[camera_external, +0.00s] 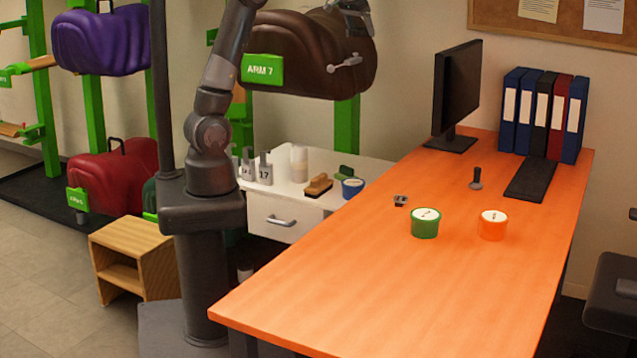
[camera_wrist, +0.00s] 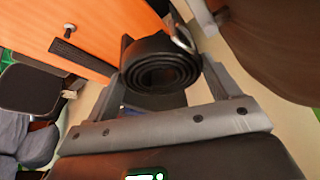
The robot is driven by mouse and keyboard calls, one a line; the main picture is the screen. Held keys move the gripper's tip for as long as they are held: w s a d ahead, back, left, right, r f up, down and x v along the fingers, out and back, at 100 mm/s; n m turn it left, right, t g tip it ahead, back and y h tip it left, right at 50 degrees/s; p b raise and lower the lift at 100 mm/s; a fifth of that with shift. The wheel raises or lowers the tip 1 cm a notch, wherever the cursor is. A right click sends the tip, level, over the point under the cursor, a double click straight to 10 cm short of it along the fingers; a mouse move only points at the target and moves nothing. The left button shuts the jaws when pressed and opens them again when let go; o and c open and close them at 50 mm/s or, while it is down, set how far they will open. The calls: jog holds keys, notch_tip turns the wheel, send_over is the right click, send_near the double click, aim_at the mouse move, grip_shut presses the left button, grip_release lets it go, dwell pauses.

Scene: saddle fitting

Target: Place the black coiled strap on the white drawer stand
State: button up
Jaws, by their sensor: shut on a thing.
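The black coiled strap (camera_wrist: 160,68) is a tight roll with a metal buckle at its upper right. In the wrist view it sits between the two grey fingers of my gripper (camera_wrist: 168,62), which is shut on it. In the external view my gripper (camera_external: 356,12) is at the top edge, in front of the brown saddle and high above the stand; the strap cannot be made out there. The white drawer stand (camera_external: 268,222) is low, behind the orange desk's left edge and right of my column. It has a drawer with a metal handle.
The stand's top holds labelled bottles (camera_external: 264,172), a pale jar (camera_external: 299,163), a wooden brush (camera_external: 318,185), a blue tub (camera_external: 352,189) and a green item. The brown saddle (camera_external: 300,55) hangs above it. The orange desk (camera_external: 370,285) carries green and orange tubs and a monitor (camera_external: 457,90).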

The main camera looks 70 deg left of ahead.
jog(key=s+a+r+n, duration=0.1)
jog(key=s+a+r, duration=0.2)
jog(key=s+r, duration=0.3)
jog(key=s+a+r+n+y, duration=0.1)
jog(key=s+a+r+n, duration=0.15)
jog(key=s+r, duration=0.35)
jog(key=s+a+r+n, duration=0.1)
jog(key=s+a+r, duration=0.3)
jog(key=s, duration=0.4)
jog(key=s+a+f+n+g+y, duration=0.1)
jog(key=s+a+f+n, duration=0.2)
jog(key=s+a+f, duration=0.5)
jog(key=s+a+f+n+g+y, duration=0.1)
jog(key=s+a+f+n+g, duration=0.3)
jog(key=s+a, duration=0.6)
jog(key=a+f+m+t+h, duration=0.1)
jog(key=a+f+m+t, duration=0.15)
jog(key=f, duration=1.35)
jog(key=a+f+m+t, duration=0.1)
jog(key=a+f+m, duration=0.3)
jog(key=f, duration=1.1)
jog(key=shift+w+a+f+m+t+h, duration=0.45)
jog(key=shift+w+f, duration=1.7)
jog(key=shift+f, duration=3.55)
jog(key=shift+w+a+f+m, duration=0.85)
jog(key=shift+w+f, duration=1.25)
jog(key=shift+f, duration=3.55)
jog(key=shift+w+a+f+m+t+h, duration=0.35)
jog(key=shift+w+a+f, duration=1.2)
jog(key=shift+f, duration=4.15)
